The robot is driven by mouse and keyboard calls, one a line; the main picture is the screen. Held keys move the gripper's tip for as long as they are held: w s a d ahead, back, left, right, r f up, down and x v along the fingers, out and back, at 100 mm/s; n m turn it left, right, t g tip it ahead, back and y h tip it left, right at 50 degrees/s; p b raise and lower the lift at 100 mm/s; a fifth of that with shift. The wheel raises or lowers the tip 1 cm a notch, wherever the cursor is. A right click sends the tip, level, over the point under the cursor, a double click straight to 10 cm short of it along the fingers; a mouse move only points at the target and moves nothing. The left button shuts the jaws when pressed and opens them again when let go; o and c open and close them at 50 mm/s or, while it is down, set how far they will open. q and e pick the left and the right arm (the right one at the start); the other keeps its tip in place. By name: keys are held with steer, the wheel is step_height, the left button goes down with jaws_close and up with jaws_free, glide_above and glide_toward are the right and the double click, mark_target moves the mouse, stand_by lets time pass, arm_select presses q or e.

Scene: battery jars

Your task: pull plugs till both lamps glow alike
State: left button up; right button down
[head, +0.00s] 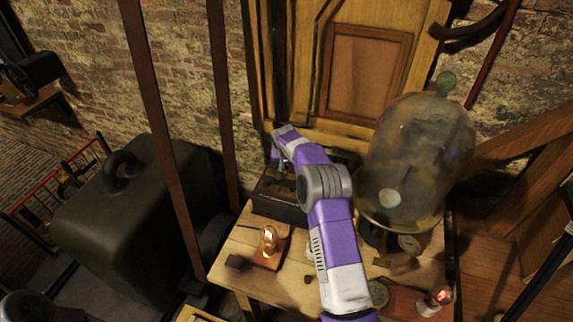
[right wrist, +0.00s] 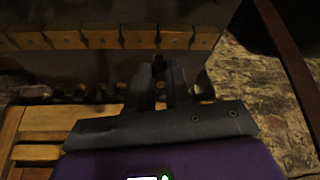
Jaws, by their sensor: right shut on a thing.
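My right gripper (head: 281,176) reaches over the dark battery box (head: 276,210) at the back of the wooden table. In the right wrist view its fingers (right wrist: 160,80) are close together on a small dark plug (right wrist: 159,62), mostly hidden between them. A row of wooden blocks (right wrist: 90,39) runs across the box there. The left lamp (head: 268,240) glows bright, warm white on its wooden base. The right lamp (head: 441,296) glows red and looks dimmer. My arm hides part of the box and the table's middle. My left gripper is not in view.
A small dark block (head: 238,262) lies left of the left lamp. A dark bulky case (head: 130,225) stands left of the table.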

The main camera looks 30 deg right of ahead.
steer(key=shift+f, duration=0.2)
steer(key=shift+f+b, duration=0.3)
steer(key=shift+b, duration=0.15)
steer(key=shift+f+b, duration=0.75)
steer(key=shift+f, duration=0.05)
stand_by(0.8)
steer(key=c, duration=1)
jaws_free()
steer(key=shift+o, duration=0.2)
steer(key=v, duration=0.7)
steer(key=shift+r, duration=0.4)
